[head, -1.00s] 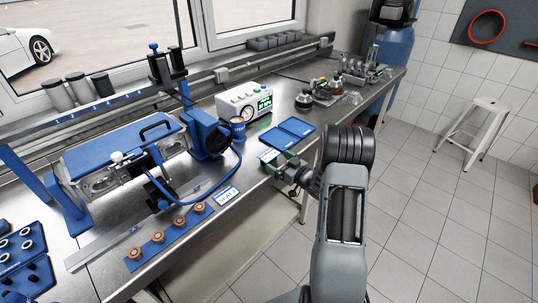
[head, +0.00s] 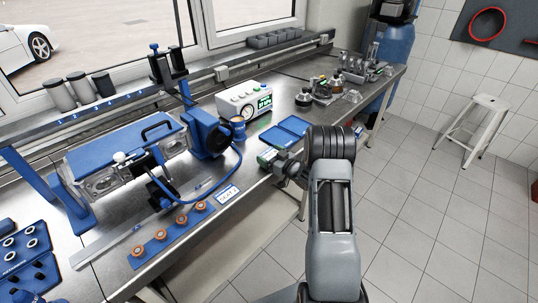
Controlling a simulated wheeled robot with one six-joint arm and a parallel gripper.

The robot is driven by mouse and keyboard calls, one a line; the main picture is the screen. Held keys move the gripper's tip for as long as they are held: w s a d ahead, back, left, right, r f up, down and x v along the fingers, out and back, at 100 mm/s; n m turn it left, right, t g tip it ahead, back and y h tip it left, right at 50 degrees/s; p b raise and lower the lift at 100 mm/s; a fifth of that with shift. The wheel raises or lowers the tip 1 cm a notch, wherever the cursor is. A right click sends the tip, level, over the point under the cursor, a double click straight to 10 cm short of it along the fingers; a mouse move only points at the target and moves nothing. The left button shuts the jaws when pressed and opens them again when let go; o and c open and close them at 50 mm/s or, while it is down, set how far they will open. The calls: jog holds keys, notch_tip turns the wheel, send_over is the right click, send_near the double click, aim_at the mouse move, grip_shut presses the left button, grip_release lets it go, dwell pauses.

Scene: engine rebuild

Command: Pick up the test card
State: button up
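A small white card with a blue border and dark print (head: 228,196) lies flat on the steel bench near its front edge. I cannot read its print well enough to tell whether it is the test card. My gripper (head: 269,158) is at the bench's front edge, right of and beyond that card. It is beside a small pale and green item, partly hidden by the gripper. My wrist and forearm hide part of the gripper, and I cannot see whether its fingers are apart or hold anything.
Blue trays (head: 287,131) lie just beyond my gripper. A white instrument with a green display (head: 244,103) stands behind them. A blue strip with copper-coloured parts (head: 170,246) and a blue engine fixture (head: 125,150) are to the left.

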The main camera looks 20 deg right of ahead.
jog(key=shift+c, duration=1.2)
jog(key=shift+r, duration=0.1)
